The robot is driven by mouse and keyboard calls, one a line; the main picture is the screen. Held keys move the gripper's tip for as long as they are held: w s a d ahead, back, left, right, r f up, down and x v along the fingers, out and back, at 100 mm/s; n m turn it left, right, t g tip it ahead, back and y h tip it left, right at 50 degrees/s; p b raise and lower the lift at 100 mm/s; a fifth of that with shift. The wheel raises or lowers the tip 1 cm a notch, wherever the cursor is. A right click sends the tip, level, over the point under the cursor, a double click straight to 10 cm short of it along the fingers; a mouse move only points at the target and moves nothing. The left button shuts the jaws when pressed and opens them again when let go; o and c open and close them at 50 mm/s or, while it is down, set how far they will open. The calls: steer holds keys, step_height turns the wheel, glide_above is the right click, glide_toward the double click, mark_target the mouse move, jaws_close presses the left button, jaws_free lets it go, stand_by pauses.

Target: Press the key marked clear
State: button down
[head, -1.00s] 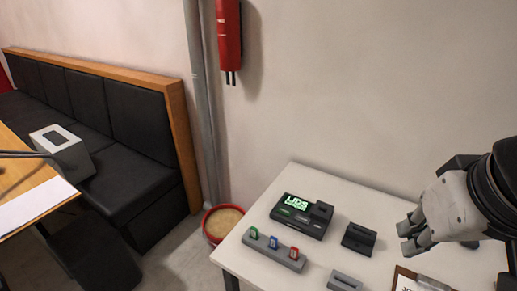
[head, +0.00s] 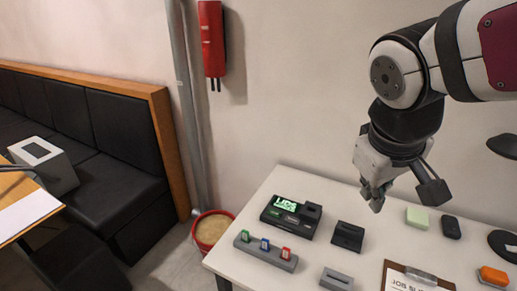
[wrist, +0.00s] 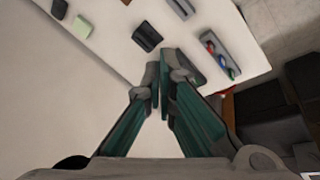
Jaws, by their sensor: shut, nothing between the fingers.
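The dark laser marker (head: 291,216) sits on the white table, with a lit green display (head: 287,204) and a few small keys below it. The key markings are too small to read, so I cannot tell which one is marked clear. My gripper (head: 372,205) is shut and empty, pointing down above the table, to the right of the marker and apart from it. In the wrist view my gripper's fingertips (wrist: 160,68) are together and hide much of the marker, whose dark edge (wrist: 192,72) shows beside them.
A grey holder (head: 265,254) with green, blue and red tags stands in front of the marker. A dark block (head: 347,236), a grey block (head: 336,280) and a clipboard (head: 400,275) lie to the right. A red extinguisher (head: 212,40) hangs on the wall behind.

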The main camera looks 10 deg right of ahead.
steer(key=w+d+f+n+h, duration=0.2)
steer(key=w+f+n, duration=0.1)
steer(key=w, duration=0.6)
steer(key=n+t+h, duration=0.2)
steer(key=n+h, duration=0.1)
steer(key=n, duration=0.7)
glide_above(292, 220)
step_height(292, 220, down, 23)
steer(key=shift+s+d, duration=0.2)
steer(key=shift+s, duration=0.1)
steer(key=shift+f, duration=0.1)
steer(key=shift+f+b, duration=2)
steer(key=shift+f, duration=2.3)
steer(key=shift+f+b, duration=0.35)
steer(key=shift+f, duration=0.05)
